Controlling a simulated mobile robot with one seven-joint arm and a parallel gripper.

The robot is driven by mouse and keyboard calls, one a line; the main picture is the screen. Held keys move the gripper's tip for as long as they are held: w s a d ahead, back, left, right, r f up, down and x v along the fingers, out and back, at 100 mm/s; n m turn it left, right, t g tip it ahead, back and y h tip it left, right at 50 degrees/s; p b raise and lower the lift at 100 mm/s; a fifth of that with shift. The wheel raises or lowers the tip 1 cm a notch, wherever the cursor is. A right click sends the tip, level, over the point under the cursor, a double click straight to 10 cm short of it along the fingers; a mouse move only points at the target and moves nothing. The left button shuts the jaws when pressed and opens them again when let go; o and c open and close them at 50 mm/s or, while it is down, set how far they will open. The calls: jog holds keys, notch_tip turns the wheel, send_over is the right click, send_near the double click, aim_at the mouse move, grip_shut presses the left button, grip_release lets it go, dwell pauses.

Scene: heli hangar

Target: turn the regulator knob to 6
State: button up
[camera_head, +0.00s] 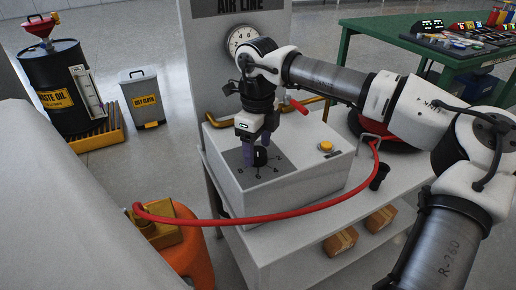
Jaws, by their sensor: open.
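The regulator knob (260,157) is small and black. It stands on a dark dial plate (277,177) on top of a light grey box (310,172). The dial marks are too small to read, so I cannot tell the knob's setting. My gripper (259,158) points down at the knob with its two purple fingers, one on each side of it. The jaws are open around the knob; I cannot tell whether either finger touches it. A round pressure gauge (241,40) with a white face hangs on the grey panel behind, partly hidden by my arm.
A yellow button (326,147) sits on the box, and a red-handled lever (298,106) is behind my gripper. A red hose (260,217) loops across the front. A black cup (379,177) stands on the white cart (377,202). A green table (400,52) is behind right.

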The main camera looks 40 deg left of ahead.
aim_at(258, 151)
notch_tip(258, 151, up, 12)
jog(key=p, duration=0.1)
jog(key=shift+r+p, duration=0.2)
jog(key=shift+p, duration=0.1)
dwell(0.3)
